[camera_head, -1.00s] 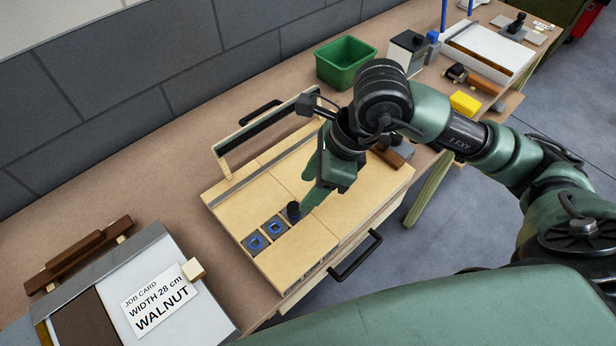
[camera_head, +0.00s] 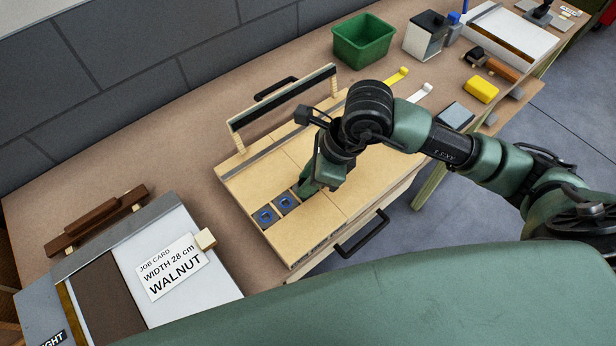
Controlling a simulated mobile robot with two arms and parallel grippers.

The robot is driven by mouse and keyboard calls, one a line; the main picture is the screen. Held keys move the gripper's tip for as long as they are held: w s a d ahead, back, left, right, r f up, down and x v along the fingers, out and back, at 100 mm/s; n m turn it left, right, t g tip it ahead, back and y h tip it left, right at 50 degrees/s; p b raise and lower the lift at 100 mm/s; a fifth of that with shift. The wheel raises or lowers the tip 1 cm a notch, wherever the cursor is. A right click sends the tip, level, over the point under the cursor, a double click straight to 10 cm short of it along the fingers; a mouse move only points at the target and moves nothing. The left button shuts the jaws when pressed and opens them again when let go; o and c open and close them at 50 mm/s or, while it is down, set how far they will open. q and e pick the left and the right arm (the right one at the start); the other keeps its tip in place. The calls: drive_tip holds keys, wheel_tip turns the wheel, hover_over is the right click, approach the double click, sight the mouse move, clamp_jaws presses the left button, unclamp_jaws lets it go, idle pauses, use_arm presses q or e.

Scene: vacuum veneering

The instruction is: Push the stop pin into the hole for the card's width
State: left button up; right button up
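The job card (camera_head: 160,282) at the lower left reads "WIDTH 28 cm" and "WALNUT". The light wooden jig board (camera_head: 345,190) lies on the bench at the centre. Two dark squares with blue rings, one hole (camera_head: 265,217) and a second hole (camera_head: 287,203), show in its left part. My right gripper (camera_head: 308,190) points down at the board just right of the second ringed square. Its fingertips are low over the board, and I cannot tell whether they are open or shut. I cannot make out the stop pin; the gripper hides that spot. My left gripper is not in view.
A raised frame bar (camera_head: 285,100) stands along the board's back edge. A black handle (camera_head: 362,235) sticks out at its front.

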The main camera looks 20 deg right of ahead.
drive_tip(key=shift+r, duration=0.1)
clamp_jaws()
drive_tip(key=shift+r+p, duration=0.9)
drive_tip(key=shift+r, duration=0.95)
drive_tip(key=shift+a, duration=0.1)
